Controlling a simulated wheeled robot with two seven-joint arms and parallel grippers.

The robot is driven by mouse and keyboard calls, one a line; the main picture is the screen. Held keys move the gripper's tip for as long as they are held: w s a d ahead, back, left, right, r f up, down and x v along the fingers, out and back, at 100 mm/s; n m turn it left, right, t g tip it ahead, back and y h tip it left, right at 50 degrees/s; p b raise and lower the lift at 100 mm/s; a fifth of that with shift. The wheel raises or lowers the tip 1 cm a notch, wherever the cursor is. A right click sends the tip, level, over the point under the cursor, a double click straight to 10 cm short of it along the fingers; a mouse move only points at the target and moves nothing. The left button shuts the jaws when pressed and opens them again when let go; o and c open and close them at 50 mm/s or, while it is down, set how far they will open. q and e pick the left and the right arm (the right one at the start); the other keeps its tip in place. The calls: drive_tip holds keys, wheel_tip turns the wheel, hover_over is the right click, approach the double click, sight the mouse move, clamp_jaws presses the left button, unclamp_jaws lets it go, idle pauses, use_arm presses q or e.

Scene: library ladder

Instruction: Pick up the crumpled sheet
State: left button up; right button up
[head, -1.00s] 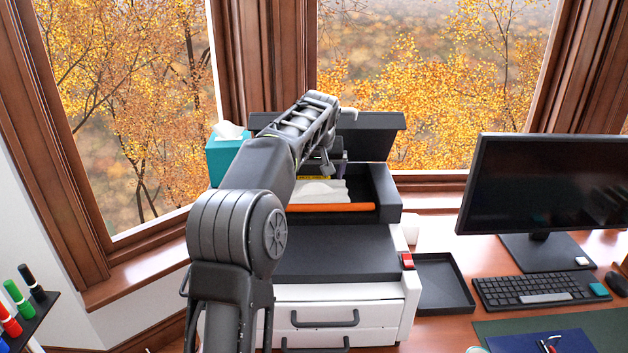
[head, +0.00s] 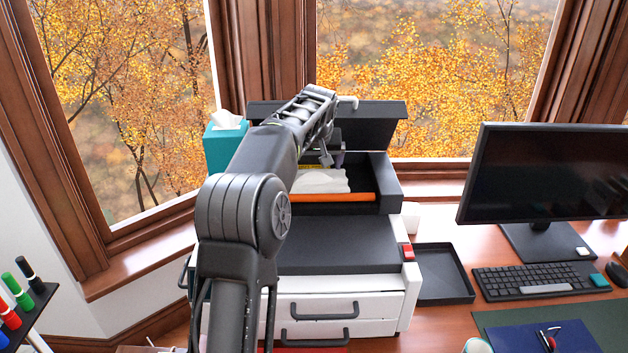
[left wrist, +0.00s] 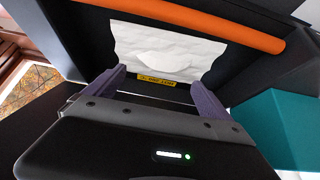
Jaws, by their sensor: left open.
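The crumpled sheet (head: 322,182) is white and lies inside the open printer (head: 340,252), just behind an orange roller (head: 335,197). In the left wrist view the creased sheet (left wrist: 168,50) lies between the orange roller (left wrist: 200,22) and a yellow label (left wrist: 157,80). My left gripper (left wrist: 158,88) is open, its two fingers spread toward the sheet's label-side edge, with nothing held. In the head view my left arm reaches over the printer and partly hides the sheet and the fingers. I cannot tell whether the fingertips touch the sheet. My right gripper is not in view.
The printer's raised lid (head: 375,124) stands behind the opening. A teal tissue box (head: 226,147) is close on the left. A black tray (head: 444,273), keyboard (head: 540,282) and monitor (head: 545,175) are on the right. Windows stand behind.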

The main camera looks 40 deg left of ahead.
sight(314, 173)
use_arm(q)
drive_tip(key=shift+w+a+f+p, duration=0.1)
drive_tip(key=shift+a+f+p, duration=0.05)
drive_tip(key=shift+f+p, duration=0.2)
drive_tip(key=p+x, duration=0.1)
drive_tip(key=x, duration=0.2)
drive_tip(key=shift+a+f, duration=0.2)
drive_tip(key=shift+f, duration=0.15)
drive_tip(key=shift+w+a+f, duration=0.1)
drive_tip(key=shift+w+f, duration=0.1)
drive_tip(key=shift+f, duration=0.1)
drive_tip(key=c, duration=1.4)
drive_tip(key=shift+r, duration=0.15)
